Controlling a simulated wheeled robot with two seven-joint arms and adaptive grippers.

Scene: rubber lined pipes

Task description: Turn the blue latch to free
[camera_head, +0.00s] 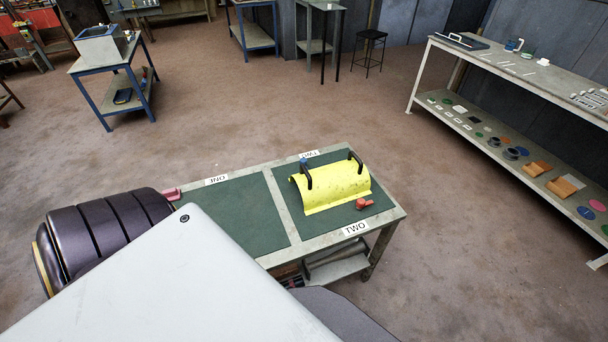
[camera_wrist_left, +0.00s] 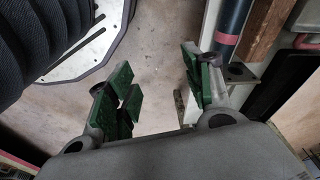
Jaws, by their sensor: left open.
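A yellow half-round pipe shell (camera_head: 333,188) with two black handles (camera_head: 307,175) lies on the green mat on the right half of the table. A small blue part (camera_head: 303,161), which may be the blue latch, shows at its far left edge; its turn position is too small to tell. A red part (camera_head: 363,204) lies at the shell's near right side. My left gripper (camera_wrist_left: 163,90) is open in the left wrist view, its green-padded fingers apart with nothing between them. The head view does not show its fingers. My right gripper is not in view.
The table (camera_head: 398,213) has an empty green mat (camera_head: 240,215) on its left half and a lower shelf with dark parts. A long shelf bench (camera_head: 470,60) stands at the right. A blue-framed table (camera_head: 110,60) stands back left. Floor between is clear.

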